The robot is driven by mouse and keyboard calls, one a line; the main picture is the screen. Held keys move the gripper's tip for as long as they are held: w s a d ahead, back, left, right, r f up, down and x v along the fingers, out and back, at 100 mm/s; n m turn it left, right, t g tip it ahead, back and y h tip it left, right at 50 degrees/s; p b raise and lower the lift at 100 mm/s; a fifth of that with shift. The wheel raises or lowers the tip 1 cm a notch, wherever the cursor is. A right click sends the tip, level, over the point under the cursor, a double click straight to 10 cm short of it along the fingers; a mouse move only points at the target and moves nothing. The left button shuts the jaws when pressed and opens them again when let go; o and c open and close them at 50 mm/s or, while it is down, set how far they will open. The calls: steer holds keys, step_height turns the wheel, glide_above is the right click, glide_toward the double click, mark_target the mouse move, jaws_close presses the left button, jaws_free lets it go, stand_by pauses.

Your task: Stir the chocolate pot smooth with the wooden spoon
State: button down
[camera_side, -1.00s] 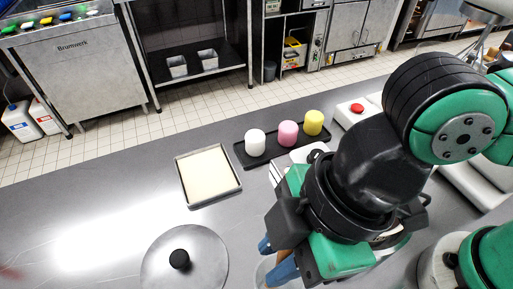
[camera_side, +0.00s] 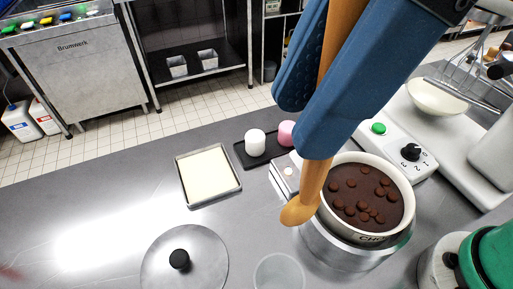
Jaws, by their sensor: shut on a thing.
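The chocolate pot (camera_side: 411,196) is a pale round pot at the right of the side view, standing on a metal base. It holds dark brown chocolate (camera_side: 364,184) with several lighter brown discs on the surface. My gripper (camera_side: 305,115) has blue fingers and is shut on the wooden spoon (camera_side: 314,178). The spoon hangs down, slightly tilted, with its bowl lowest. The bowl shows in front of the pot's left rim in the picture. I cannot tell its height or whether it touches the rim. The upper handle is partly hidden between the fingers.
A round metal lid (camera_side: 205,262) with a black knob lies at the front left. A clear cup (camera_side: 279,275) stands at the bottom edge. A cream-filled tray (camera_side: 236,183) and a black tray (camera_side: 243,157) with white and pink pieces lie behind. A mixer bowl (camera_side: 436,98) stands at right.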

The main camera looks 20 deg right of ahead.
steer(key=w+d+f+g+h, duration=0.1)
steer(key=w+d+f, duration=0.1)
steer(key=d, duration=0.4)
steer(key=w+d+f+h, duration=0.1)
steer(key=w+d, duration=0.2)
steer(key=d, duration=0.4)
steer(key=d+x, duration=0.2)
steer(key=x, duration=0.9)
steer(key=shift+f, duration=0.3)
steer(key=shift+s, duration=0.2)
